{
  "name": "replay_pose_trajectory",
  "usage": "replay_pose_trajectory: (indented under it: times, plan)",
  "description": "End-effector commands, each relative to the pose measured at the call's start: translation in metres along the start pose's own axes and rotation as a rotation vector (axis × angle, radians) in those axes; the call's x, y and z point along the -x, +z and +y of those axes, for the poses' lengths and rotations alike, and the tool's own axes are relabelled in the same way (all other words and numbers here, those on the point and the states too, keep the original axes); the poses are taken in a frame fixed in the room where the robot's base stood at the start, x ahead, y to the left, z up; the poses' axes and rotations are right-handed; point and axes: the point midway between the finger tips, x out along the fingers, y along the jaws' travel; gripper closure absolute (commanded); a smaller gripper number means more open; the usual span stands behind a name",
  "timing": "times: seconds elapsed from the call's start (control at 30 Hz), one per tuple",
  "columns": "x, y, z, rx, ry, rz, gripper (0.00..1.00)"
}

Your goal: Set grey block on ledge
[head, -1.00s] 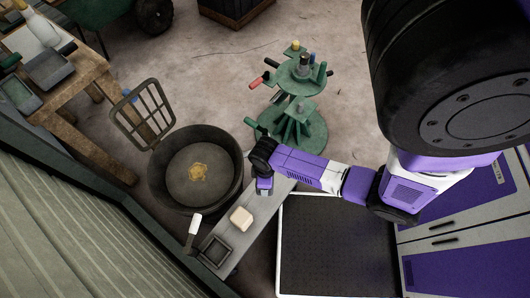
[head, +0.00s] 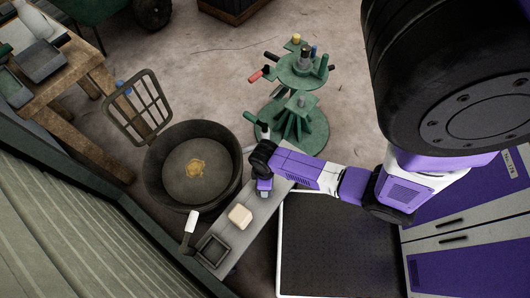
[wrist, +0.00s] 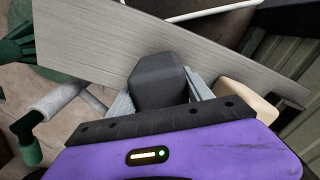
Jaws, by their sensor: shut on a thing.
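The grey block (wrist: 158,82) is dark with bevelled edges and sits between my fingers in the wrist view. My gripper (wrist: 160,98) is shut on it, with one pale finger at each side. The ledge (wrist: 90,40) is a long grey plank just beyond the block in that view. In the head view, my gripper (head: 264,190) is over the upper part of the ledge (head: 263,210). There my gripper hides the block. I cannot tell whether the block touches the ledge.
A cream block (head: 240,216) and a dark open tray (head: 213,251) are on the ledge's lower part. A round dark tub (head: 228,190) stands left of it. A green tool stand (head: 310,135) is above, and a black mat (head: 335,245) lies to the right.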

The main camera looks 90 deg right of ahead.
Motion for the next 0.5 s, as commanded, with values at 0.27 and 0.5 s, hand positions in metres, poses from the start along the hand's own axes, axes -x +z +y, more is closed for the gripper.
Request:
replay_pose_trajectory:
  times: [0.27,0.5]
  plan:
    - [-0.0012,-0.0006,0.0002,0.0,0.0,0.001,1.0]
    - [-0.0044,-0.0006,0.0002,0.0,0.0,0.001,1.0]
